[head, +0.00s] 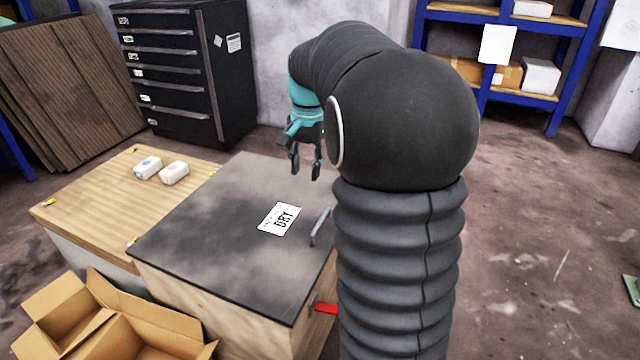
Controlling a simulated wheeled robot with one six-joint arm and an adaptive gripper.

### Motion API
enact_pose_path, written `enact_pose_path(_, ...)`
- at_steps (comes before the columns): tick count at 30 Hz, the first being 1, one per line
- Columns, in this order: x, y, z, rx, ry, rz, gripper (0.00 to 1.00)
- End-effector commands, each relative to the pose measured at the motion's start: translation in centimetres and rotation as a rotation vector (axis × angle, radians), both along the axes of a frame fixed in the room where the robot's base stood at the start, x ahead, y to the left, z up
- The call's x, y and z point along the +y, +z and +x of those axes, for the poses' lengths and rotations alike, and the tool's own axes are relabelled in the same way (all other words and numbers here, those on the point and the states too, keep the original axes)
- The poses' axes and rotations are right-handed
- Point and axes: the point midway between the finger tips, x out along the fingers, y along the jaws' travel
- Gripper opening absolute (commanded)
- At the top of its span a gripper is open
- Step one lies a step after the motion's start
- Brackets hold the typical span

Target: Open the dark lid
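The dark lid (195,225) lies flat and closed on a wooden box (225,305). A white label reading "DRY" (279,219) is on it, seen upside down. A grey bar handle (320,227) stands near the lid's right edge. My gripper (306,172) hangs above the far right part of the lid, beyond the handle and apart from it. Its two dark fingers point down, spread apart with nothing between them. My arm covers the area right of the lid.
A light wooden top (95,195) with two small white packs (161,170) adjoins on the left. A red piece (326,308) sticks out at the box's right side. An open cardboard box (105,325) stands in front. A black drawer cabinet (185,75) stands behind.

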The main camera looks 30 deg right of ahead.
Motion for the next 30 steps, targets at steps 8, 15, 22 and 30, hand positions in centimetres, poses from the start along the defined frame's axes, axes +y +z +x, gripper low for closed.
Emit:
enact_pose_path(8, -0.4, -2.2, 0.3, 0.000, 0.004, 0.000, 0.37)
enact_pose_path(15, -0.8, -2.2, 0.2, 0.000, -0.002, 0.000, 0.37)
enact_pose_path(22, -0.9, -2.2, 0.2, 0.000, -0.004, 0.000, 0.37)
enact_pose_path(30, -0.9, -2.2, 0.6, -0.022, 0.068, -0.013, 0.37)
